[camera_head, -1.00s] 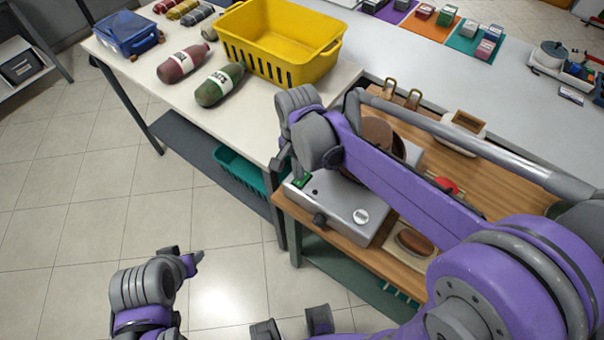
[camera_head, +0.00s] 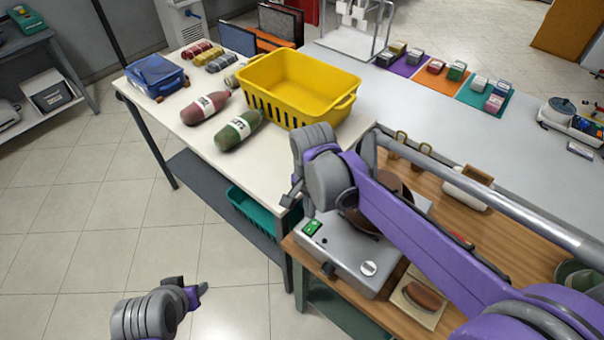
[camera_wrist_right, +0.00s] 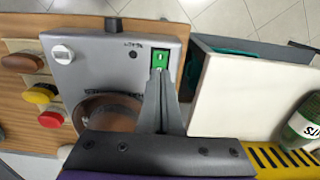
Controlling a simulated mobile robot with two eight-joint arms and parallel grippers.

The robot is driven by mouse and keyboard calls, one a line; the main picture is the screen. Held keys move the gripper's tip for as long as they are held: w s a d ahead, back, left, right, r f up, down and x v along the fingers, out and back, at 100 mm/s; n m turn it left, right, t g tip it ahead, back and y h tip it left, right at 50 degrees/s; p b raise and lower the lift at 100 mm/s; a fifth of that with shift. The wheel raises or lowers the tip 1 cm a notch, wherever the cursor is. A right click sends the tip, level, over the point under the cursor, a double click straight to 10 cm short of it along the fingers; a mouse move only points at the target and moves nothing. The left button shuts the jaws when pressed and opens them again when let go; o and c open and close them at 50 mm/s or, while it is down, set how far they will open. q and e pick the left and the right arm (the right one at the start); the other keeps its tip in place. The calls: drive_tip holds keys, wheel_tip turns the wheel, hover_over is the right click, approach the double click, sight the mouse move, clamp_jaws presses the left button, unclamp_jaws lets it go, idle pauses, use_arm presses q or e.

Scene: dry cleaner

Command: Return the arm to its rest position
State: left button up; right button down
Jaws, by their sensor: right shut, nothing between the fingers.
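My right arm reaches across the head view from the lower right. Its gripper (camera_head: 293,193) is shut and empty, above the edge between the white table and the wooden table. In the right wrist view the shut fingers (camera_wrist_right: 162,80) lie in front of the grey machine (camera_wrist_right: 108,60), near its green switch (camera_wrist_right: 160,59); whether they touch it I cannot tell. The switch (camera_head: 313,227) also shows in the head view, uncovered. My left gripper (camera_head: 198,293) is at the lower left, over the floor; its fingers are too small to judge.
The wooden table also holds a brown brush (camera_head: 424,294). A teal crate (camera_head: 252,212) sits below. The tiled floor at left is clear.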

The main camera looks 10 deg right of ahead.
drive_tip(key=s+d+n+t, duration=0.1)
drive_tip(key=s+d+n, duration=0.1)
drive_tip(key=s+n, duration=0.1)
drive_tip(key=s+d+f+n+t, duration=0.1)
drive_tip(key=s+d+n+t, duration=0.1)
drive_tip(key=s, duration=0.3)
drive_tip(key=s+d+n+t, duration=0.2)
drive_tip(key=s+n, duration=0.2)
drive_tip(key=shift+d+f, duration=0.1)
drive_tip(key=shift+f, duration=0.15)
drive_tip(key=shift+s+d+f+n+t, duration=0.25)
drive_tip(key=shift+s+f+n+t, duration=0.15)
drive_tip(key=shift+n, duration=0.3)
